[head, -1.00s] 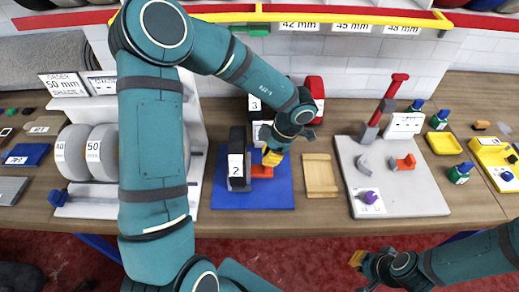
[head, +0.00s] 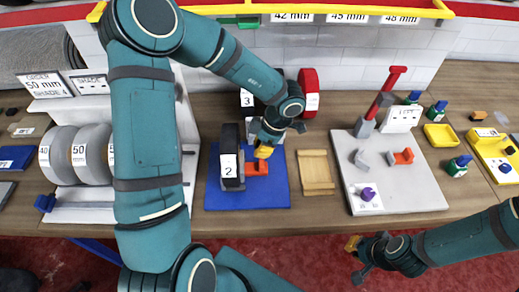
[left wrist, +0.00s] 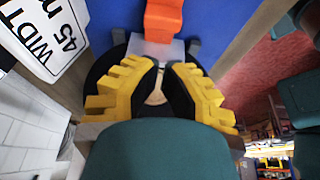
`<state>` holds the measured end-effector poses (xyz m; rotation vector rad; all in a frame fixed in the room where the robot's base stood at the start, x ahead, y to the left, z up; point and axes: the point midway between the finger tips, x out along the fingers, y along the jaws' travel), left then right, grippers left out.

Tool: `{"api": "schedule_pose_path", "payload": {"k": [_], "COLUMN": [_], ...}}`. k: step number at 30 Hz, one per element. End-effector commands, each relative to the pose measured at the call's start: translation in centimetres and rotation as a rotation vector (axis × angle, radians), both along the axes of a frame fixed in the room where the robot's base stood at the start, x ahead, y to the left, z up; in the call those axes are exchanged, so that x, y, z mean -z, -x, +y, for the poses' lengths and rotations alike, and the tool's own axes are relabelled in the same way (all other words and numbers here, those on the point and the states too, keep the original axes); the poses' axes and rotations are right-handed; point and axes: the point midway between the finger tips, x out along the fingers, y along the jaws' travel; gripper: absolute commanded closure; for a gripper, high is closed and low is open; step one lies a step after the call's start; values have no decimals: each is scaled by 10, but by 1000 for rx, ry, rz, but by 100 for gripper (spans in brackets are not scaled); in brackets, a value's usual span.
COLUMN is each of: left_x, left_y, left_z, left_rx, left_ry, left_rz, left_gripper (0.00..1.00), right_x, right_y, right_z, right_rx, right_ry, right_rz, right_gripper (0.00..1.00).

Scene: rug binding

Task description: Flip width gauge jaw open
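An orange jaw piece (head: 257,168) lies on the blue mat (head: 270,193), beside the black roll marked 2. It also shows in the left wrist view (left wrist: 163,18), with a grey block (left wrist: 150,46) right below it in the picture. I take these as parts of the width gauge. A white card (left wrist: 38,35) reading WIDTH 45 is beside it. My left gripper (head: 263,152) is just behind the orange piece. Its yellow fingers (left wrist: 165,75) are apart, with a gap between their tips near the grey block. Contact cannot be told. My right gripper (head: 354,246) hangs before the table's front edge.
The black roll (head: 231,155) stands close left of the orange piece. A wooden tray (head: 316,172) lies right of the mat. A grey board (head: 410,190) holds a red-handled tool (head: 380,100) and small parts. Grey rolls (head: 92,150) stand on the left.

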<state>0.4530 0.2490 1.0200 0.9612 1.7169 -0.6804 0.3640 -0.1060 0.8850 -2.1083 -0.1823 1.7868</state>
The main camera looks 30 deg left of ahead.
Motion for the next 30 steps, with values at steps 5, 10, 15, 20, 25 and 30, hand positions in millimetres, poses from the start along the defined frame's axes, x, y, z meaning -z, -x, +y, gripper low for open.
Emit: {"api": "schedule_pose_path", "payload": {"k": [5, 10, 15, 20, 25, 30], "left_x": [34, 57, 70, 73, 72, 71], "left_y": [7, 11, 13, 14, 14, 12], "left_z": [9, 17, 21, 22, 22, 19], "left_rx": [0, 0, 1, 1, 1, 2], "left_ry": [0, -1, -1, 0, 0, 0], "left_rz": [5, 3, 1, 0, 0, 1], "left_gripper": [100, 100, 100, 100, 100, 100], "right_x": [10, 16, 19, 20, 20, 16], "right_y": [0, 0, -1, -1, -1, 0], "right_z": [1, 1, 1, 1, 1, 1], "right_rx": [0, 0, 1, 1, 1, 0], "right_ry": [2, 3, 4, 4, 4, 3], "right_rz": [0, 1, 1, 1, 1, 1], "right_gripper": [100, 100, 100, 100, 100, 100]}}
